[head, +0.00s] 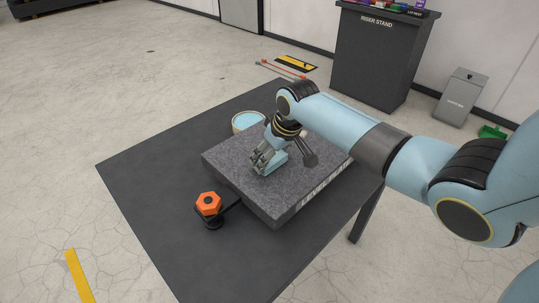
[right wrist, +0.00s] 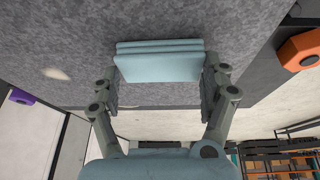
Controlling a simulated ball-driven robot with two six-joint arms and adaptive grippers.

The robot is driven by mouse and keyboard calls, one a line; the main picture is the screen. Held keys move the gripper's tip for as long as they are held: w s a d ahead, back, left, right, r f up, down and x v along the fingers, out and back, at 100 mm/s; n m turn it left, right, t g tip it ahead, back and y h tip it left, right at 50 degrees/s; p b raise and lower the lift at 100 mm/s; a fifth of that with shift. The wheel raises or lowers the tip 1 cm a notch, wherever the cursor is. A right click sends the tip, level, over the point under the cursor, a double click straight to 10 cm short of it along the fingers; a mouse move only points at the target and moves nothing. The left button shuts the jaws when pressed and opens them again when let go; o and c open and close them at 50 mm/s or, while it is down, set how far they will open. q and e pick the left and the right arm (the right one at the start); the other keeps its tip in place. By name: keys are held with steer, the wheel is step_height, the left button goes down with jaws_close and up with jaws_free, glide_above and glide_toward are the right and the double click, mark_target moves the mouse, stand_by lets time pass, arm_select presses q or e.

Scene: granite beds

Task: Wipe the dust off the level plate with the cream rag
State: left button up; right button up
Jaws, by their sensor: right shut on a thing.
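The level plate (head: 226,166) is a thick speckled grey granite slab with a label on its front right side. My right gripper (head: 268,160) is low over the middle of it. In the right wrist view the gripper (right wrist: 161,72) is shut on a folded light blue cloth (right wrist: 158,68), which looks blue rather than cream. The cloth lies at or just above the granite (right wrist: 165,22); contact is hard to tell. A pale smudge (right wrist: 57,74) shows on the granite in the right wrist view. My left gripper is out of view.
An orange hexagonal knob (head: 208,203) on a black holder stands at the plate's left front. The table's left side is clear. A riser stand (head: 375,60) is behind.

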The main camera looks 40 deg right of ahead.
steer(key=shift+d+r, duration=0.1)
steer(key=shift+d, duration=0.6)
steer(key=shift+s+a+p, duration=0.1)
steer(key=shift+a+p, duration=0.45)
steer(key=shift+a, duration=0.65)
steer(key=shift+d+f, duration=0.15)
steer(key=shift+d, duration=0.45)
steer(key=shift+d+f, duration=0.15)
steer(key=shift+d, duration=0.4)
steer(key=shift+s+a+r+p, duration=0.15)
steer(key=shift+a+p, duration=0.4)
steer(key=shift+a, duration=0.65)
steer(key=shift+d, duration=0.55)
steer(key=shift+w+d, duration=0.2)
steer(key=shift+d, duration=0.45)
steer(key=shift+a+r+p, duration=0.15)
steer(key=shift+a+p, duration=0.45)
steer(key=shift+a, duration=0.6)
